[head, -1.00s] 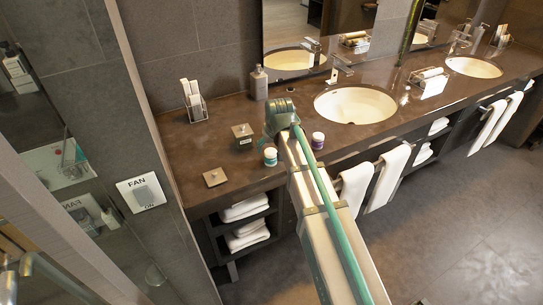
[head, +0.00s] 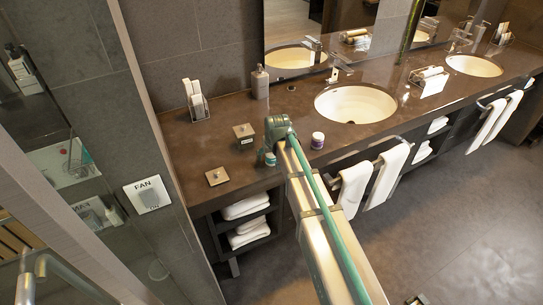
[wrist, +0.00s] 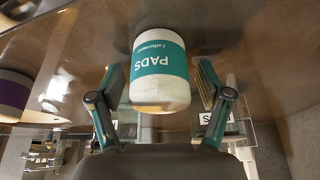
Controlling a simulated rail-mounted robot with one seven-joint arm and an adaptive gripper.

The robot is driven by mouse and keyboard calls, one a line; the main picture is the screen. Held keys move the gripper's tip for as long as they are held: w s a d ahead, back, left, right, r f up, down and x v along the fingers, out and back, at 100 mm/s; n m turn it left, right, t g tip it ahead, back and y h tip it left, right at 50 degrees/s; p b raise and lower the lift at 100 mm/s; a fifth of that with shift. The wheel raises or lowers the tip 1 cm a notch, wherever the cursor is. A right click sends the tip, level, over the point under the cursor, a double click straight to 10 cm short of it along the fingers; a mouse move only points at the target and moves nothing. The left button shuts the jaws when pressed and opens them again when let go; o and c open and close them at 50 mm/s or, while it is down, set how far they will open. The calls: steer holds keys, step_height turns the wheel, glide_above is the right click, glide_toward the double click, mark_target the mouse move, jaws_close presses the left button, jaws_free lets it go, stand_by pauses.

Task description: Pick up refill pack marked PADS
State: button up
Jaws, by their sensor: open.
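The PADS refill pack (wrist: 160,70) is a white round container with a teal band lettered PADS. In the wrist view it sits between the two fingers of my gripper (wrist: 160,80), which is open. In the head view the pack (head: 270,159) shows only in part beside my arm on the counter's front area; my fingers are not clear there.
A similar pack with a purple band (head: 317,140) stands to the right; it also shows in the wrist view (wrist: 14,92). A labelled box (head: 243,132) and a square lidded box (head: 217,177) are to the left. A basin (head: 355,104) lies beyond to the right.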

steer(key=c, duration=1.1)
steer(key=shift+r, duration=0.15)
